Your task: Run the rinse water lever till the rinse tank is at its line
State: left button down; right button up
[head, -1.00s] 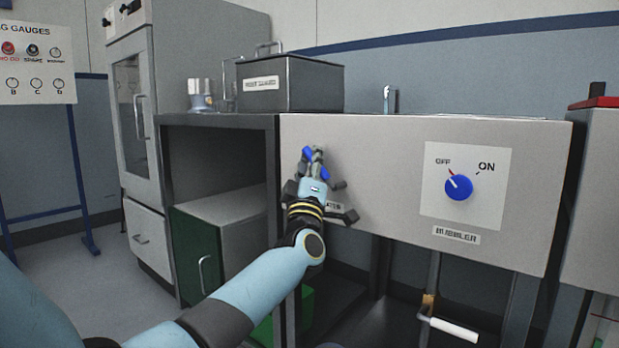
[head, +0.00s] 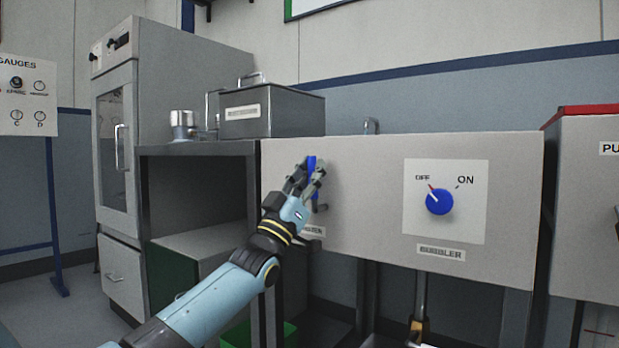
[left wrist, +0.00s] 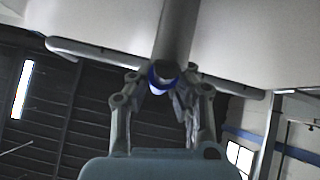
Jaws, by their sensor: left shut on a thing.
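My left gripper (head: 312,172) is in front of the left part of the grey tank panel (head: 365,200). It is shut on a blue lever (head: 311,163), of which only a little shows between and above the fingers. In the left wrist view, a grey stem with a blue ring (left wrist: 160,79) stands between the two fingers (left wrist: 160,105). A label under the lever is partly hidden by my arm. The water level and any fill line in the rinse tank do not show. My right gripper is not in view.
A blue knob (head: 439,201) on a white plate marked OFF and ON, labelled BUBBLER, points to OFF. A dark lidded box (head: 275,112) and a metal cup (head: 184,125) stand left on the bench. A grey cabinet with a red top (head: 590,190) is at right.

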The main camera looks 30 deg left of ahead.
pick_arm(q)
jog(key=shift+f+m, duration=0.2)
jog(key=shift+m, duration=0.1)
jog(key=c, duration=1.5)
grip_release()
jog(key=shift+o, duration=1.3)
jog(key=shift+r, duration=0.15)
jog(key=v, duration=1.2)
jog(key=shift+a, duration=0.1)
